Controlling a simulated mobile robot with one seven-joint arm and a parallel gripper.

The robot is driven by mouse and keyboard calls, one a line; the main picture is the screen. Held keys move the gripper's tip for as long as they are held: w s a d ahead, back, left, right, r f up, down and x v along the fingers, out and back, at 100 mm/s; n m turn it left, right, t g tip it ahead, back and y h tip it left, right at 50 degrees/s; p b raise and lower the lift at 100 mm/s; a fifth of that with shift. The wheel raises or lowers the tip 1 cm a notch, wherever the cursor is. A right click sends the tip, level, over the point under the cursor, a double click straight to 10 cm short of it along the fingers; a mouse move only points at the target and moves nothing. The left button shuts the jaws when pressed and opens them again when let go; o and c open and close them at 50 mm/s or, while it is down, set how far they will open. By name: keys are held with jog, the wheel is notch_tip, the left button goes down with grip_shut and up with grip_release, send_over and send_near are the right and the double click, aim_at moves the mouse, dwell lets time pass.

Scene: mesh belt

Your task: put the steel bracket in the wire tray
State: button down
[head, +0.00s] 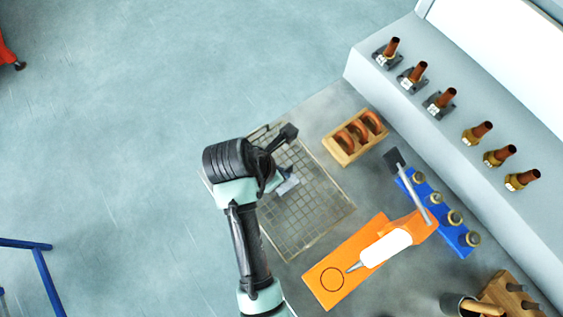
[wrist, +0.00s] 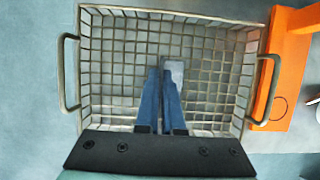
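The wire tray (head: 318,222) is a rectangular mesh basket on the grey bench in the head view. It fills most of the wrist view, with its rim (wrist: 253,85) and a loop handle on each side. My gripper (wrist: 163,72) points down over the inside of the tray, its blue fingers close together with a thin gap. The steel bracket (wrist: 174,70), a small pale grey plate, shows at the fingertips, mostly by the right finger. It also shows in the head view (head: 288,185) beside my wrist. Whether it touches the mesh floor is not clear.
Right of the tray are a wooden rack with copper rings (head: 341,153), an orange stand (head: 325,280) with a white tube, and a blue holder (head: 462,245) with several fittings. Several copper-topped parts line the pale ledge. The tray's mesh floor looks otherwise empty.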

jog(key=shift+f, duration=2.05)
jog(key=c, duration=1)
grip_release()
jog(key=shift+f, duration=0.15)
jog(key=shift+c, duration=0.2)
